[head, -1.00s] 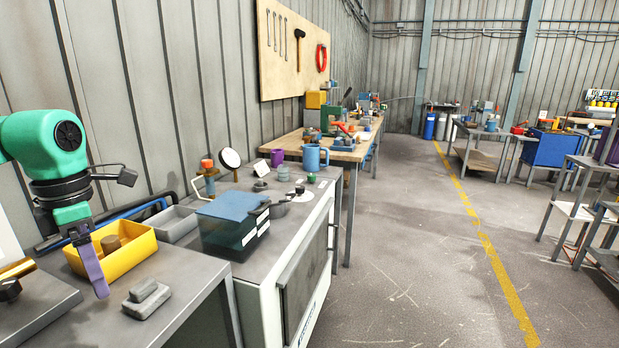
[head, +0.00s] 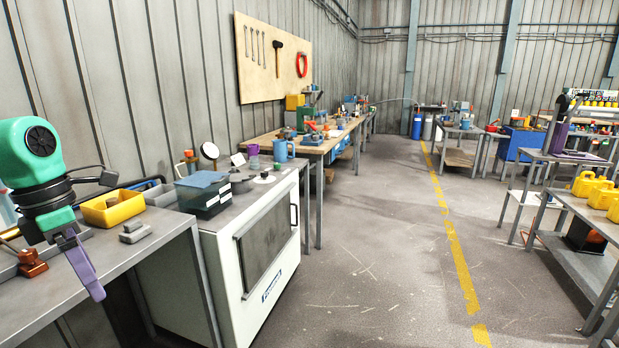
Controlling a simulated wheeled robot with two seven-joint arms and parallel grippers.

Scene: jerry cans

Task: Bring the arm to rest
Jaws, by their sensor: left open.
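My left arm is green with a dark wrist and comes in at the left edge. My left gripper (head: 84,266) has purple fingers that point down, in front of the near grey workbench (head: 125,262). The fingers overlap in this view, and I see nothing held between them. Yellow jerry cans (head: 590,187) stand on a grey shelf at the right, far from the gripper. My right gripper is not in view.
A yellow bin (head: 112,207) and a grey block (head: 135,232) sit on the near bench. A white cabinet (head: 215,262) with a blue-lidded box (head: 203,190) on top stands beyond it. The floor (head: 370,270) in the middle is clear.

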